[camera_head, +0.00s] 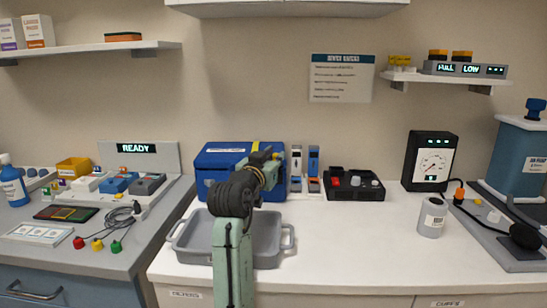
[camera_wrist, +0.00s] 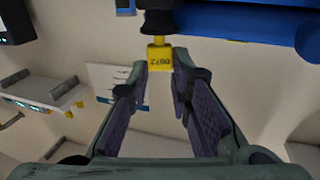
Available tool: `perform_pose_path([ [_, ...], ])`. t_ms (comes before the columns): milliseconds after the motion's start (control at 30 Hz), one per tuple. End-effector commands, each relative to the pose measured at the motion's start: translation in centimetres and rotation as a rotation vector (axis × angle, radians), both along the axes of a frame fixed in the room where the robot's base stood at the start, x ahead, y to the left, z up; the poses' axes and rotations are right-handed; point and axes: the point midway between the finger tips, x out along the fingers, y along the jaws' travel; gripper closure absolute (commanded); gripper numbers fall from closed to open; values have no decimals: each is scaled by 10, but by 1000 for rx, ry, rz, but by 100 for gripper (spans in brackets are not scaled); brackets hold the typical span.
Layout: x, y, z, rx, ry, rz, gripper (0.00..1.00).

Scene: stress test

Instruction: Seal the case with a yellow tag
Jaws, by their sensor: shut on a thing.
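The blue case (camera_head: 215,157) stands on the white counter behind the grey tray, partly hidden by my arm. Its blue side (camera_wrist: 250,20) fills the upper right of the wrist view. My gripper (camera_head: 268,155) is at the case's right front; it also shows in the wrist view (camera_wrist: 161,72). Its fingers are shut on a small yellow tag (camera_wrist: 160,60) with dark printed characters. The tag's thin yellow stem points at a black part (camera_wrist: 160,18) at the top of the wrist view. I cannot tell whether the stem enters it.
A grey tray (camera_head: 192,243) with handles lies in front of the case, under my arm. Right of the case are small upright boxes (camera_head: 313,160) and a black organizer (camera_head: 345,191). Free counter lies right of the tray, before a white jar (camera_head: 431,217).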

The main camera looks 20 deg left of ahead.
Motion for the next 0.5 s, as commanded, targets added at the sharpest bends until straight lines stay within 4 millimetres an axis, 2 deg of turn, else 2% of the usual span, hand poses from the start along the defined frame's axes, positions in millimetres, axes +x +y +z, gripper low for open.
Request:
perform_pose_path([
  [500,0,0,-7,0,0,0,91],
])
